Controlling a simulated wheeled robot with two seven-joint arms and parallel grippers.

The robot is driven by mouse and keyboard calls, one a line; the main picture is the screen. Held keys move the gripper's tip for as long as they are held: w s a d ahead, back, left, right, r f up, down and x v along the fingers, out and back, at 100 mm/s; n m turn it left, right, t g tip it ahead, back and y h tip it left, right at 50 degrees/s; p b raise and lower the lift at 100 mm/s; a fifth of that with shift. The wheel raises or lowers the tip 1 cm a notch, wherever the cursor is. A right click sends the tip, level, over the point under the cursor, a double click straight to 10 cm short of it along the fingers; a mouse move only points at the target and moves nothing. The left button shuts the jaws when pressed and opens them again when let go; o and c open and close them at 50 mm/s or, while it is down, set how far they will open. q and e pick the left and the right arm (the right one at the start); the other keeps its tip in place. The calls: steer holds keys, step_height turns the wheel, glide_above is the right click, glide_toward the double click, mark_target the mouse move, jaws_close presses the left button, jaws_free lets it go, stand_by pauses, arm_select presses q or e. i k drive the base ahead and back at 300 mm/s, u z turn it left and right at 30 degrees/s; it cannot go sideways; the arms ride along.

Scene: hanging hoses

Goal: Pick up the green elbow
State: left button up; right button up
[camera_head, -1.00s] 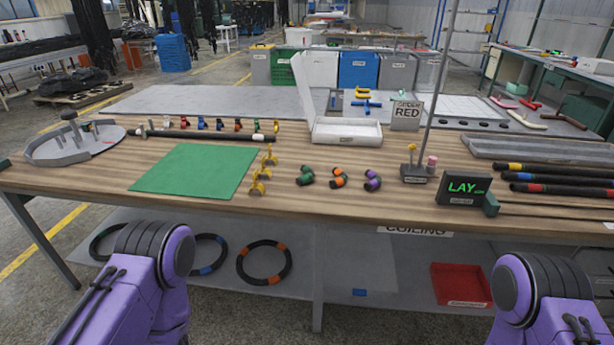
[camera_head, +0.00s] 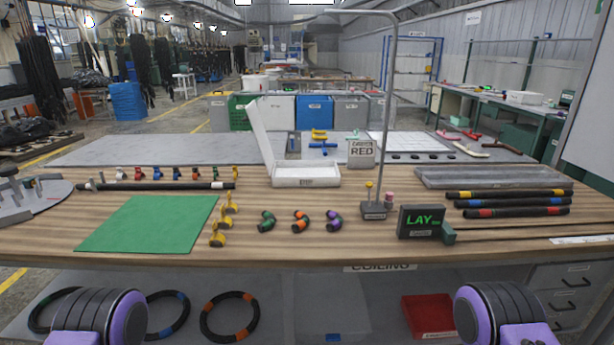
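The green elbow (camera_head: 266,221) is a short, bent black piece with a green band. It lies on the wooden table (camera_head: 330,243), to the right of the green mat (camera_head: 150,223) and the yellow clamps. An orange-banded elbow (camera_head: 300,222) and a purple-banded elbow (camera_head: 334,220) lie in a row to its right. My two purple and black arms show at the bottom left and bottom right, below the table's front edge. Neither gripper is in the picture, and nothing covers the green elbow.
Yellow clamps (camera_head: 218,238) stand close to the left of the elbow. A white tray (camera_head: 306,178) sits behind the elbows. A LAY display (camera_head: 421,221) and a small stand with a tall pole (camera_head: 374,210) are to the right. The table in front of the elbows is clear.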

mark_target(270, 223)
steer(key=u, duration=2.15)
steer(key=i, duration=1.6)
steer(key=z, duration=2.65)
